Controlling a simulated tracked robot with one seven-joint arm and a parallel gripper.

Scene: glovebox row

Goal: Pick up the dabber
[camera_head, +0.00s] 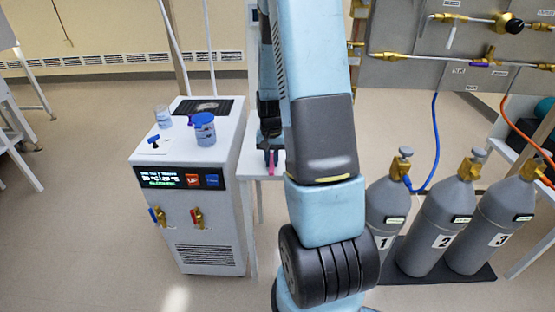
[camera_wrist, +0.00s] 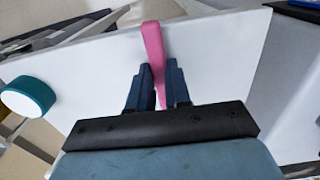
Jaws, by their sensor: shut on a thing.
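The dabber is a slim pink piece (camera_wrist: 153,40) in the wrist view, wider at its far end and narrowing toward my gripper (camera_wrist: 160,75). The dark blue fingers are shut on it, one on each side, and it stretches out past the fingertips. In the head view my gripper (camera_head: 271,158) shows beside my arm, with a small bit of pink at its tip over the white table (camera_head: 257,168). The white tabletop (camera_wrist: 220,50) lies behind the dabber in the wrist view. I cannot tell whether the dabber touches it.
A white chiller (camera_head: 215,245) stands left of my gripper, with a blue-lidded jar (camera_head: 204,132) and a clear beaker (camera_head: 163,117) on top. Grey gas cylinders (camera_head: 441,228) stand at right. A teal-sided round object (camera_wrist: 28,96) is at left in the wrist view.

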